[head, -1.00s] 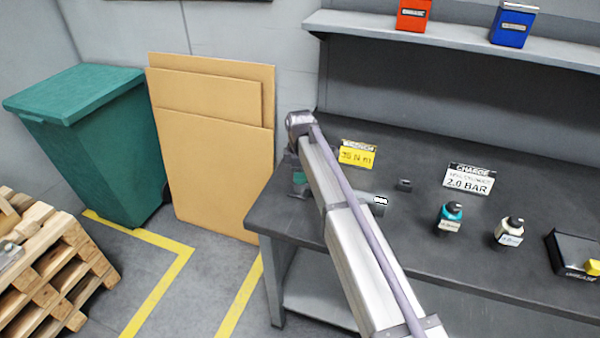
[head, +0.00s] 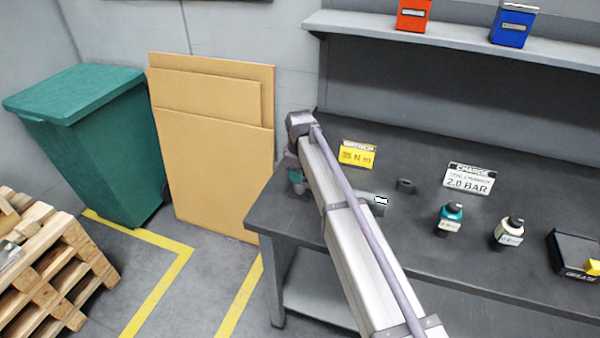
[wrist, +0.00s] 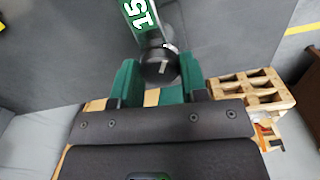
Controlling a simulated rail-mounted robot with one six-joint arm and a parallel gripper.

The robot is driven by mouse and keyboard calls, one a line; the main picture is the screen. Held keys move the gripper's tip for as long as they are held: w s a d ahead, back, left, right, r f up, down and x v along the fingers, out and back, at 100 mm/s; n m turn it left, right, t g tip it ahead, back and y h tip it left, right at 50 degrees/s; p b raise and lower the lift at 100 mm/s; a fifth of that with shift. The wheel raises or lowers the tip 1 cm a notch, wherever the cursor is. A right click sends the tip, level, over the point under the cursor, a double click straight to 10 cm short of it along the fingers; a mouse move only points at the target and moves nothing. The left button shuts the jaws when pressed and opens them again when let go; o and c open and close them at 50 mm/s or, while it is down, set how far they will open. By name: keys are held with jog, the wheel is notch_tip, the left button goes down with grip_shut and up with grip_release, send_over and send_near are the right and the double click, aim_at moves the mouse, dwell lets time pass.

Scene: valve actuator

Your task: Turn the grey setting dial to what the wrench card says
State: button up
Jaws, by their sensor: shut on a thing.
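The grey setting dial (wrist: 160,67) shows in the wrist view as a dark round knob with a short white mark on its face. My gripper (wrist: 160,80) has green fingers on both sides of the dial and is shut on it. Beyond it is a green scale (wrist: 139,12) with a white 15. In the head view my arm mostly hides my gripper (head: 297,179) and the dial. A grey handle with a small white label (head: 380,200) shows right of my arm. The yellow wrench card (head: 357,155) stands behind; it reads N m, but its number is unclear.
On the bench (head: 400,235) stand a white charge card (head: 469,179) reading 2.0 BAR, a teal-capped bottle (head: 450,218), a cream bottle (head: 510,231) and a black grease box (head: 573,254). A green bin (head: 90,150) and cardboard sheets (head: 215,170) are at the left.

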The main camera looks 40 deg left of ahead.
dwell(0.3)
jog(key=o, duration=0.9)
jog(key=shift+o, duration=0.2)
notch_tip(320, 180, up, 11)
jog(key=p, duration=1.1)
jog(key=shift+f, duration=0.15)
